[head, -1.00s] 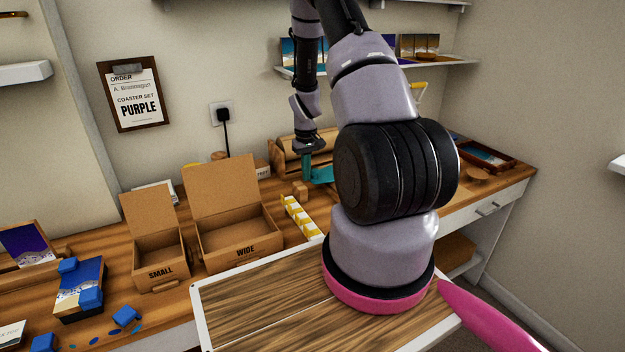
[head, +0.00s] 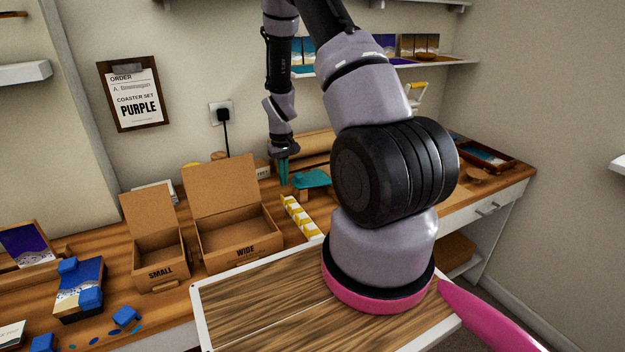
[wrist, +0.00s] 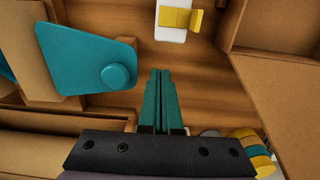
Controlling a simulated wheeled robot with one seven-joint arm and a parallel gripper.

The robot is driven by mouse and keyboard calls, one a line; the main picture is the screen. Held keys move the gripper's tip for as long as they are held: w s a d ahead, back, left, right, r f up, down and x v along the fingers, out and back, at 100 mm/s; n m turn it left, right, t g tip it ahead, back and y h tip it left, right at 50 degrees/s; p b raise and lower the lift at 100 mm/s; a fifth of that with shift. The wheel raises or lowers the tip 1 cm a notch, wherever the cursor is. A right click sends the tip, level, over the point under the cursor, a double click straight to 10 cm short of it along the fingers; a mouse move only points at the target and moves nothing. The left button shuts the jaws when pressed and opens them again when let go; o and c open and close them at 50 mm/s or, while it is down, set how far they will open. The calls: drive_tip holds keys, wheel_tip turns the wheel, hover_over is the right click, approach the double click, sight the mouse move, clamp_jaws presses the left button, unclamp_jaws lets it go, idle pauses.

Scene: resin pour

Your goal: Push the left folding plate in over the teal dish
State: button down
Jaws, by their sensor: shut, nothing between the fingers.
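A flat teal plate (head: 313,179) with rounded edges shows on the bench beyond the yellow-and-white strip. In the wrist view the plate (wrist: 85,58) is at the upper left, with a round teal knob (wrist: 115,76) on it. It lies over a cardboard-coloured piece. I cannot tell a separate teal dish from it; anything beneath is hidden. My gripper (head: 284,183) is shut and empty, its green fingers pointing down just left of the plate in the head view. In the wrist view its fingertips (wrist: 160,72) are right of the knob, with a gap between.
Open cardboard boxes marked SMALL (head: 160,272) and WIDE (head: 243,251) stand left of the gripper. The yellow-and-white strip (head: 300,216) lies in front of it. Bare bench shows around the fingertips in the wrist view.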

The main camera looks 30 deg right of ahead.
wheel_tip(320, 180, up, 10)
drive_tip(key=shift+f, duration=0.15)
idle(0.4)
idle(0.7)
